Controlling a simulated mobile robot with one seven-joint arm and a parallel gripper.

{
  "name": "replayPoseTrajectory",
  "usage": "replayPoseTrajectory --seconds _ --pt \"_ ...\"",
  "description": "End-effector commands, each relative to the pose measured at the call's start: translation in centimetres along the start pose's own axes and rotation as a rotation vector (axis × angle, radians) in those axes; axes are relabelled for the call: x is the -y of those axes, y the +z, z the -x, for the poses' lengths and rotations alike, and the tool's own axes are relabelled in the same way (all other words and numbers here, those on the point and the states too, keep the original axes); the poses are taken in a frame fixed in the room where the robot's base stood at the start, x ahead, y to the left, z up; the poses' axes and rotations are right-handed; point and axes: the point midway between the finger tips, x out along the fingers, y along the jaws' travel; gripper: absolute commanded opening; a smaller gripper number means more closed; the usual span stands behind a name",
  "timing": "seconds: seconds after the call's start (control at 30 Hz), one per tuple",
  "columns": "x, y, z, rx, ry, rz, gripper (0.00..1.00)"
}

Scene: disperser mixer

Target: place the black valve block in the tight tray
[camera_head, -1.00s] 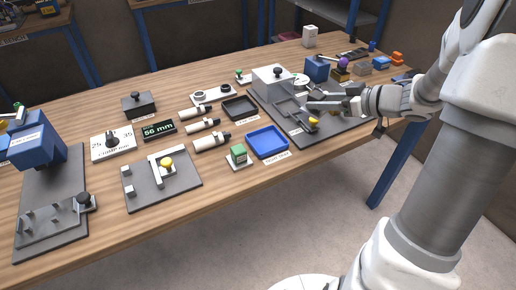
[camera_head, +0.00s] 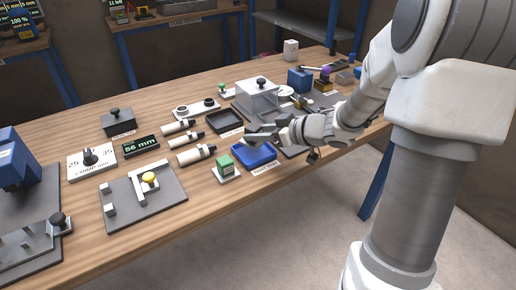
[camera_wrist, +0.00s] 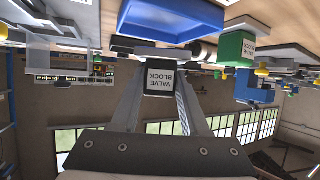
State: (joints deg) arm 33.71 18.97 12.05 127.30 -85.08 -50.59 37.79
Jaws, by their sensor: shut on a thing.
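The black valve block (camera_wrist: 159,80), its white lettering reading VALVE BLOCK, sits between the two fingers of my gripper (camera_wrist: 160,75) in the wrist view. My gripper (camera_head: 256,138) is shut on it and appears above the back of the blue tray (camera_head: 258,157) in the head view. The block is hard to make out there. The blue tray also shows close beyond the block in the wrist view (camera_wrist: 172,20). A small label lies in front of this tray, too small to read surely. A black tray (camera_head: 228,123) stands behind it.
A green valve block (camera_head: 225,164) stands on a white plate just left of the blue tray. Several white cylinders (camera_head: 196,155) lie further left. A grey fixture plate with a yellow knob (camera_head: 149,178) is at the front left.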

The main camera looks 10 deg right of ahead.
Motion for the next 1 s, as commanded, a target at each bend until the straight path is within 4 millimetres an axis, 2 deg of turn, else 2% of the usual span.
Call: replayPoseTrajectory --seconds 0.3,0.67,0.7,0.87,1.0 --pt "-0.1 3.6 -1.7 0.0 0.001 -0.002 0.0" --pt "0.0 3.8 -1.8 0.0 0.0 0.0 0.0" --pt "0.0 3.9 -1.8 0.001 0.0 -0.001 0.46" --pt "0.0 3.8 -1.8 0.0 0.001 0.0 0.75" --pt "0.0 3.8 -1.8 0.0 0.001 0.0 0.75"
